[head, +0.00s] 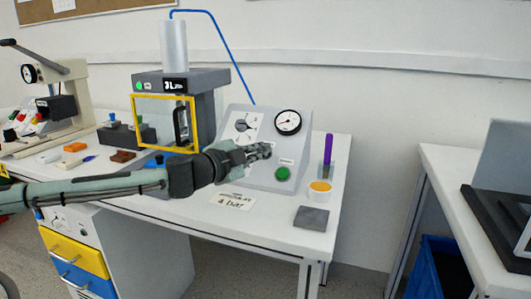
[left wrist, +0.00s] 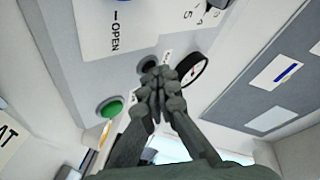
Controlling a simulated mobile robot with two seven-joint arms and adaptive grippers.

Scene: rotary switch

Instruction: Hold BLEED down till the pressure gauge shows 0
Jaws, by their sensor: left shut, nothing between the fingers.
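The grey control box (head: 240,179) stands on the white bench with a sloped front. Its round white pressure gauge (head: 288,122) has a black rim; the gauge also shows in the left wrist view (left wrist: 194,70), partly behind my fingers. The needle's reading is too small to tell. A green button (head: 282,173) sits low on the panel. My left gripper (head: 262,151) is shut and empty, its fingertips in front of the panel's middle. In the left wrist view, a dark round control (left wrist: 146,63) lies partly hidden behind the fingertips; I cannot tell whether they touch it, and no BLEED label is readable.
A press with a yellow-framed guard (head: 163,96) stands left of the box. A purple-handled tool (head: 328,148), an orange-topped cup (head: 319,188) and a grey block (head: 311,216) are at the right. A "4 bar" card (head: 233,200) lies in front.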

